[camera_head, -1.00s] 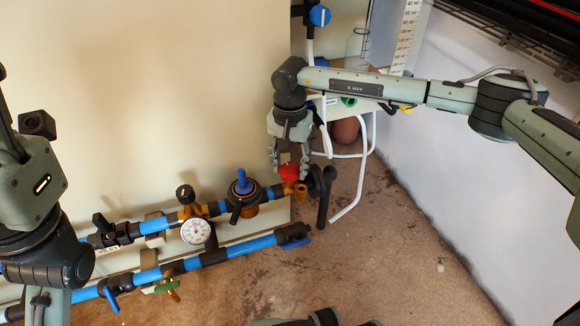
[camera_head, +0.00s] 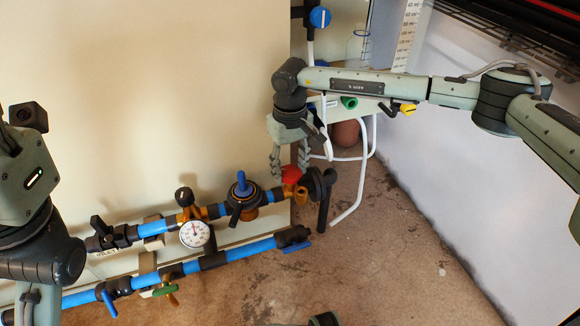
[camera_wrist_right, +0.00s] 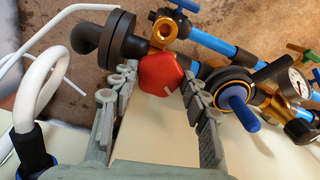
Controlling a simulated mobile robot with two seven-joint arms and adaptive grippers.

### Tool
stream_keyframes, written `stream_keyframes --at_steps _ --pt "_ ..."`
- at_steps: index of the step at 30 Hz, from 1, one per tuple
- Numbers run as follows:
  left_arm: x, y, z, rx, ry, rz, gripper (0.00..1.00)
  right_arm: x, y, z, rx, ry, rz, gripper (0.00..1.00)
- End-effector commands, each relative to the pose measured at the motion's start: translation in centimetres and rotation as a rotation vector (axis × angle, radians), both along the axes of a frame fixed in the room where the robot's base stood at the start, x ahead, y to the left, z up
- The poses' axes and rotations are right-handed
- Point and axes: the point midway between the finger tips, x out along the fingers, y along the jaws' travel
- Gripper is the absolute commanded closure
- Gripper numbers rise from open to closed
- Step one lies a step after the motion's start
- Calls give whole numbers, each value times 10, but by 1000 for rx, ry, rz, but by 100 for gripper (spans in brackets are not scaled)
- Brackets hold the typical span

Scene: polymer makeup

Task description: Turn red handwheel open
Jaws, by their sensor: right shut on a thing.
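The red handwheel (camera_head: 292,174) sits on a brass valve (camera_head: 300,192) at the right end of the upper blue pipe. In the right wrist view the red handwheel (camera_wrist_right: 160,74) lies between the fingertips, with a pale line on its face. My right gripper (camera_head: 289,170) reaches down from above and is shut on the handwheel. Its fingers also show on both sides of it in the right wrist view (camera_wrist_right: 158,82). My left arm shows at the left edge, but its gripper fingers are out of view.
A pressure gauge (camera_head: 195,233) and a blue-handled valve (camera_head: 242,187) stand left of the handwheel. A black elbow pipe (camera_head: 324,200) is close on its right. A lower blue pipe (camera_head: 240,250) runs below. White tubes (camera_head: 364,175) hang behind. Floor at the lower right is clear.

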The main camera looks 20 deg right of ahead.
Motion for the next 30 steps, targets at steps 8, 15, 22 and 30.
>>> stream_keyframes --at_steps 8,15,22,30 --pt "0 1 0 -8 1 1 60 0 0 0 1 0 95 84" --pt "0 2 1 -14 2 0 60 0 0 0 1 0 118 83" --pt "0 1 0 -13 2 0 60 0 0 0 0 0 118 84" --pt "1 0 -1 -4 3 0 60 0 0 0 0 0 117 34"
